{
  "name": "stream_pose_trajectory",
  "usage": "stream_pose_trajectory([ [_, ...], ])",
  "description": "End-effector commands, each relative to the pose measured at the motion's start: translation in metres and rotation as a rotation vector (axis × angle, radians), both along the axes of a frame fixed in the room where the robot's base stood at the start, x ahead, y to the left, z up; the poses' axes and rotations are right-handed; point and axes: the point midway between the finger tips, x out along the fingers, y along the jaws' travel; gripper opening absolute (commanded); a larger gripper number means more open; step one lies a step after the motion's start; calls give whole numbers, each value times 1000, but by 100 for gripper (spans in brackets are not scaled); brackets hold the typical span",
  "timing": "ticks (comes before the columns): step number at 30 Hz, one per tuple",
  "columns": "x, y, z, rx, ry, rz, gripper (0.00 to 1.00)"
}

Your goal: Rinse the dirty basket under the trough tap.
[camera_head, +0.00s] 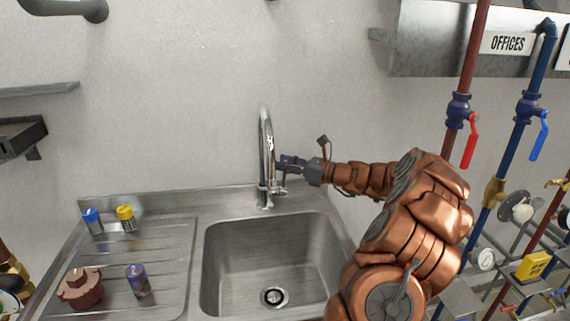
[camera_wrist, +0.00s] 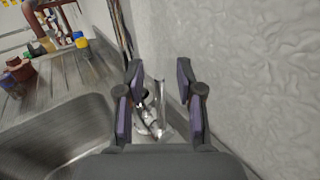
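The chrome tap (camera_head: 266,160) stands at the back rim of the trough (camera_head: 225,255); no water shows from it. My gripper (camera_head: 283,163) is just right of the tap. In the wrist view my gripper (camera_wrist: 163,95) has its fingers apart, and part of the tap (camera_wrist: 150,118) shows between them; I cannot tell whether they touch it. On the drainboard left of the trough stand a dark brown-and-purple cylinder (camera_head: 138,280) and a reddish-brown housing-like piece (camera_head: 80,288). I cannot tell for sure which thing is the dirty basket. The trough is empty, with its drain visible.
A blue-topped can (camera_head: 92,220) and a yellow-topped can (camera_head: 126,218) stand at the back of the drainboard (camera_head: 175,255). Pipes with a red valve handle (camera_head: 470,140) and a blue one (camera_head: 539,135) rise at the right. The wall is close behind the tap.

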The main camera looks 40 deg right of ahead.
Motion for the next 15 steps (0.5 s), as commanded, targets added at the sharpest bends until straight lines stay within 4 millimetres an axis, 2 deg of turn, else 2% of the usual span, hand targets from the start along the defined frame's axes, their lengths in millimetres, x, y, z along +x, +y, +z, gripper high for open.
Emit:
stream_pose_trajectory([
  [2,0,0,0,0,0,0,35],
  [12,0,0,0,0,0,0,0],
  [15,0,0,0,0,0,0,0],
])
